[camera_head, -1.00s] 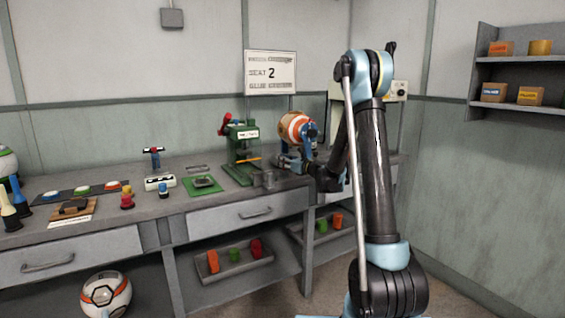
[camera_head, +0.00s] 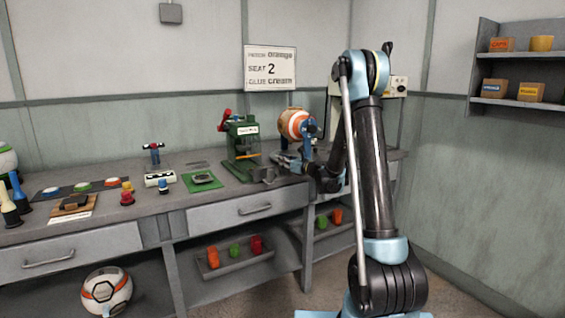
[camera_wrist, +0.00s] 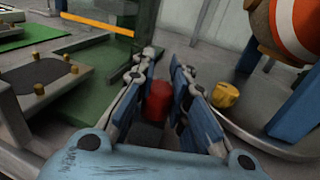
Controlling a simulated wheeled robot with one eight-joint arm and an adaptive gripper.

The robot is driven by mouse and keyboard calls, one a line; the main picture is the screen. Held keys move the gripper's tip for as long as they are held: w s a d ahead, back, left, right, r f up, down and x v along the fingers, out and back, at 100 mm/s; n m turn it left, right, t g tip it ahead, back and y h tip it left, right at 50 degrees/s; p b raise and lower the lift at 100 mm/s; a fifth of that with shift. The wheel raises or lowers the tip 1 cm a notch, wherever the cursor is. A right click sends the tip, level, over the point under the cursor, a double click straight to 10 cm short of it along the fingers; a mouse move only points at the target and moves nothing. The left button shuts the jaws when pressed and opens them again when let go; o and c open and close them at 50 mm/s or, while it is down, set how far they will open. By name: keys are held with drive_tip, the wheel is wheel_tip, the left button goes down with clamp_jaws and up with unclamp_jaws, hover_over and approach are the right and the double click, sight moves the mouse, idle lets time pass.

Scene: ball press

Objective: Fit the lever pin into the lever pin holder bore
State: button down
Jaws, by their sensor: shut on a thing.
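My gripper (camera_wrist: 165,98) is shut on a short red cylindrical piece (camera_wrist: 157,101) in the wrist view. This may be the lever pin, but its lower end is hidden. I cannot make out the lever pin holder bore.
An orange and white striped ball (camera_head: 295,124) sits in a blue-legged stand just right of my gripper. A yellow knob (camera_wrist: 225,94) is close to my right finger. A grey plate with brass pegs (camera_wrist: 45,82) is at left.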

drive_tip(key=shift+f, duration=0.2)
drive_tip(key=c, duration=1.3)
unclamp_jaws()
drive_tip(key=shift+c, duration=0.2)
drive_tip(key=v, duration=1.2)
